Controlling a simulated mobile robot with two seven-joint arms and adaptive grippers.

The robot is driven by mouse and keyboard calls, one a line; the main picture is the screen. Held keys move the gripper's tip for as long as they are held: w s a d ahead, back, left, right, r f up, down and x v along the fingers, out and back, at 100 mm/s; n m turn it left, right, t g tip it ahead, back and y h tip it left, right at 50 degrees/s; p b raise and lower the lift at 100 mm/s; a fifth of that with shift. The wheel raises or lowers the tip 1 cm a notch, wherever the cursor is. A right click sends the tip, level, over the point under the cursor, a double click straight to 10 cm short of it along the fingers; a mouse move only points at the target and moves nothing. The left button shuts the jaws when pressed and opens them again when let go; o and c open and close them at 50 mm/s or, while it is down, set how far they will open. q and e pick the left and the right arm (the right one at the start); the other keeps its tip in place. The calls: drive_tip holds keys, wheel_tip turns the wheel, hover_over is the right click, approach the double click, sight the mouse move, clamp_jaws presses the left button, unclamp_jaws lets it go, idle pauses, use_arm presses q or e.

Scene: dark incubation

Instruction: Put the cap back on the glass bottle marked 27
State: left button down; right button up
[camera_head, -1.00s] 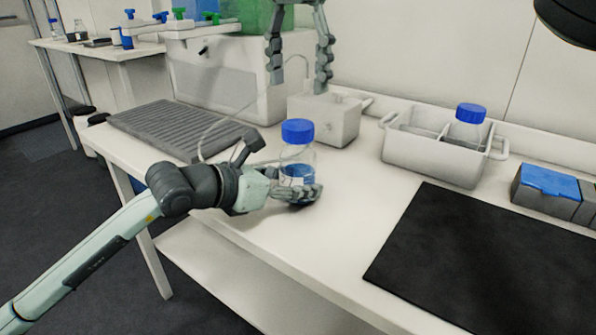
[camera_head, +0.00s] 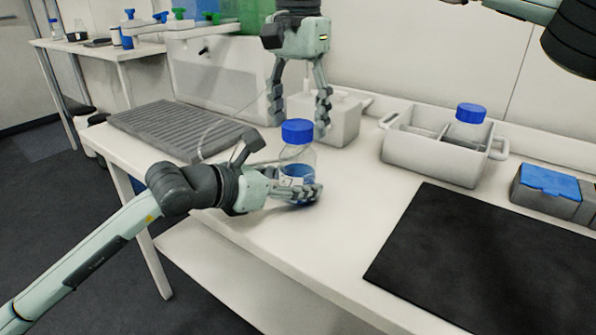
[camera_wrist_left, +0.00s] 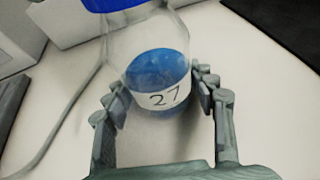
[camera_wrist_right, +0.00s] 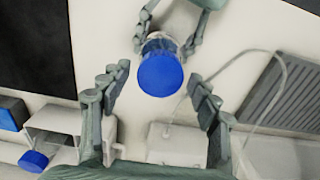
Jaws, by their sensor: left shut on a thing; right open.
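The glass bottle marked 27 (camera_wrist_left: 157,85) stands upright on the white bench with blue liquid in it; its label reads 27 in the left wrist view. It shows in the head view too (camera_head: 298,160). A blue cap (camera_head: 297,131) sits on its mouth; whether it is screwed tight cannot be told. My left gripper (camera_head: 308,193) is shut around the bottle's lower body, one finger on each side (camera_wrist_left: 160,92). My right gripper (camera_head: 299,122) points down, open and empty, above and behind the cap. In the right wrist view the cap (camera_wrist_right: 160,74) lies beyond and between the open fingers (camera_wrist_right: 155,100).
A white divided carrier (camera_head: 435,155) at the right holds another blue-capped bottle (camera_head: 467,125). A small white device (camera_head: 340,118) with a tube stands behind the bottle. A grey ribbed tray (camera_head: 175,128) lies left, a black mat (camera_head: 490,260) right. The bench between bottle and mat is clear.

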drive_tip(key=shift+f, duration=0.4)
drive_tip(key=shift+c, duration=0.2)
drive_tip(key=c, duration=1.2)
drive_tip(key=shift+o, duration=0.2)
drive_tip(key=m, duration=2.1)
drive_tip(key=o, duration=1.4)
drive_tip(key=shift+c, duration=0.2)
